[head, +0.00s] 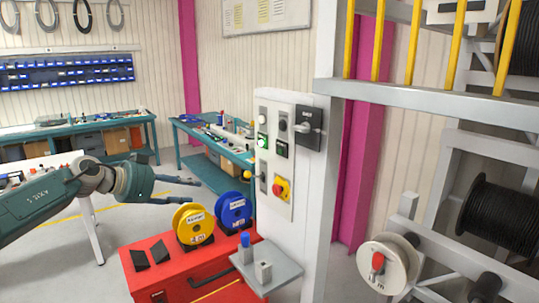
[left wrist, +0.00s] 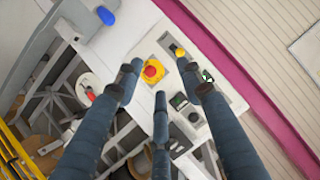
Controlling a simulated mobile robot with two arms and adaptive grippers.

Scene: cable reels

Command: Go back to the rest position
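My left gripper (head: 188,192) comes in from the left in the head view, above the red cabinet and left of the white control post. Its dark fingers are spread and hold nothing. In the left wrist view the three fingers (left wrist: 161,85) are apart, with the white post and its controls beyond them. The control panel (head: 268,160) carries a lit green button (head: 262,142), a black rotary switch (head: 308,127) and a red knob on a yellow plate (head: 281,188). That red knob also shows in the left wrist view (left wrist: 152,71). My right gripper is not in view.
A yellow reel (head: 193,223) and a blue reel (head: 234,210) stand on the red cabinet (head: 205,268). A grey shelf (head: 268,264) with a blue-topped lever juts from the post. A white reel (head: 388,265) and yellow-barred rack stand right. Workbenches are behind; floor shows between.

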